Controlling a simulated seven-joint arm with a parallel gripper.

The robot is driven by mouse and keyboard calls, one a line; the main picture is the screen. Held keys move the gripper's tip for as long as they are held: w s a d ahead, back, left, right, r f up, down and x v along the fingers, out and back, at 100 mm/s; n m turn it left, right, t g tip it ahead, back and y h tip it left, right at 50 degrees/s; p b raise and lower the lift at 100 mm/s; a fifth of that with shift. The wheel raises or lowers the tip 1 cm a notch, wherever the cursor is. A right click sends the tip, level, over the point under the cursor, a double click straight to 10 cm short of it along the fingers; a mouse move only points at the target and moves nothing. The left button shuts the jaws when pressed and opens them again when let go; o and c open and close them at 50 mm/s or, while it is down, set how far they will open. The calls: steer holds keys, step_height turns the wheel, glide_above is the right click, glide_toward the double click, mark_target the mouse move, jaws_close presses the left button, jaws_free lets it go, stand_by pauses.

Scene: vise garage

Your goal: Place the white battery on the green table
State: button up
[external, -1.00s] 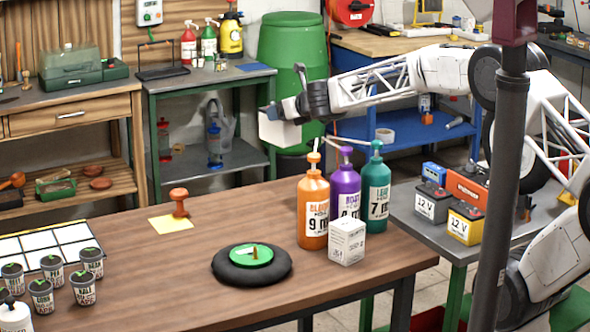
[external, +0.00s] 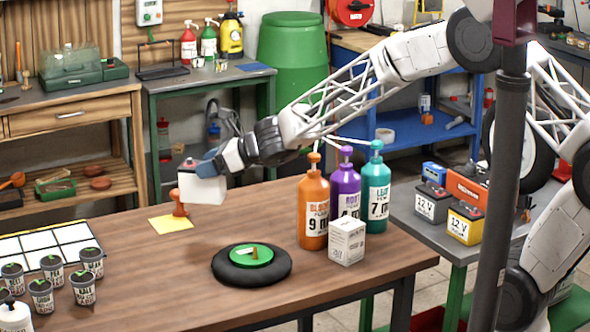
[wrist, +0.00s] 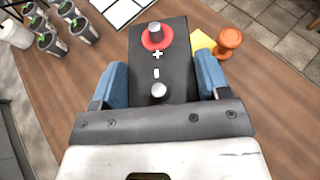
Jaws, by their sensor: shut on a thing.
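My gripper (external: 208,167) is shut on the white battery (external: 203,191) and holds it in the air, seen against the back left part of the wooden table. In the wrist view, both blue fingers of my gripper (wrist: 160,82) press its sides. The battery's dark top (wrist: 158,56) shows a red-ringed terminal, a plain terminal, and plus and minus marks. A green-framed table (external: 268,115) with a grey top stands behind, by the wall. Another grey-topped table with green legs (external: 452,300) stands at the right.
The wooden table (external: 150,285) carries an orange stamp (external: 178,202), pump bottles (external: 313,212), a white box (external: 347,240), a black round base with a green disc (external: 250,258) and several plant pots (external: 82,287). The right table holds a grey battery (external: 432,204) and a yellow one (external: 465,224).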

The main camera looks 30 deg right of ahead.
steer(key=s+a+n+g+y, duration=0.1)
steer(key=s+a+n+g, duration=0.1)
steer(key=s+a, duration=0.5)
steer(key=shift+s+a+f+n+g+y, duration=0.2)
steer(key=shift+a+f+n+g+y, duration=0.25)
steer(key=shift+a, duration=0.2)
steer(key=shift+f, duration=0.15)
steer(key=shift+f, duration=2.8)
steer(key=shift+f, duration=2.1)
steer(key=shift+f, duration=0.1)
steer(key=o, duration=1.6)
steer(key=shift+f, duration=0.1)
